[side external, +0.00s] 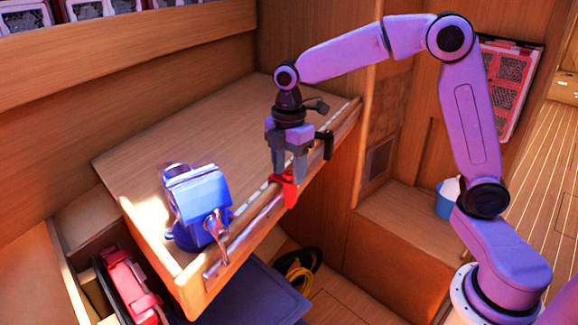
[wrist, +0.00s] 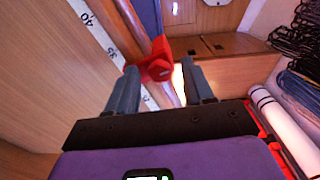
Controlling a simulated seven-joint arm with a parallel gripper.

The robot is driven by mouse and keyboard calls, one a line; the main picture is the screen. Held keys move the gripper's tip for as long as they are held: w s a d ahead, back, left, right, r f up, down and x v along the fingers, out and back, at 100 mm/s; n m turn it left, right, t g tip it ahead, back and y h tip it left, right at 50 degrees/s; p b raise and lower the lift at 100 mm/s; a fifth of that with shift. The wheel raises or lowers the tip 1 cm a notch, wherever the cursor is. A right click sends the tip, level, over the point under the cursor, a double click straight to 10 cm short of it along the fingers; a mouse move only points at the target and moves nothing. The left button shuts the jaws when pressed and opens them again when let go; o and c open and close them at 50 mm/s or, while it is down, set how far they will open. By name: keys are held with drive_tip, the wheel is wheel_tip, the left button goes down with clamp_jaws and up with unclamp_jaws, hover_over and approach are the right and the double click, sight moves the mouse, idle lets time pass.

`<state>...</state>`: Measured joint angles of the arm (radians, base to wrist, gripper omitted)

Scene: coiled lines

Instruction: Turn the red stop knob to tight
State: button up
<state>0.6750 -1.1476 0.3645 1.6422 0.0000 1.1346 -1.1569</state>
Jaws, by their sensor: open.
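The red stop knob (side external: 289,190) is on a red stop at the front edge of the wooden bench, by the metal rail. In the wrist view the red stop knob (wrist: 159,70) shows just beyond and between my fingertips. My gripper (side external: 289,174) points down from above at the knob, with its fingers apart. In the wrist view my gripper (wrist: 160,80) is open, one grey finger on each side of the red part. I cannot tell whether either finger touches it. The knob's tightness cannot be seen.
A blue vise (side external: 197,200) stands on the bench at the left. A white numbered scale (wrist: 95,32) runs along the bench edge beside the metal rail (side external: 245,240). A red case (side external: 128,285) lies below left. Coiled lines (side external: 298,270) lie below the bench. The bench top behind is clear.

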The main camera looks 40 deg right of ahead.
clamp_jaws()
drive_tip(key=shift+m, duration=0.3)
drive_tip(key=m, duration=0.3)
drive_tip(key=shift+m, duration=0.3)
drive_tip(key=m, duration=0.4)
drive_tip(key=shift+m, duration=0.3)
drive_tip(key=m, duration=0.4)
drive_tip(key=shift+m, duration=0.3)
drive_tip(key=shift+r+m, duration=0.1)
drive_tip(key=shift+m, duration=2.1)
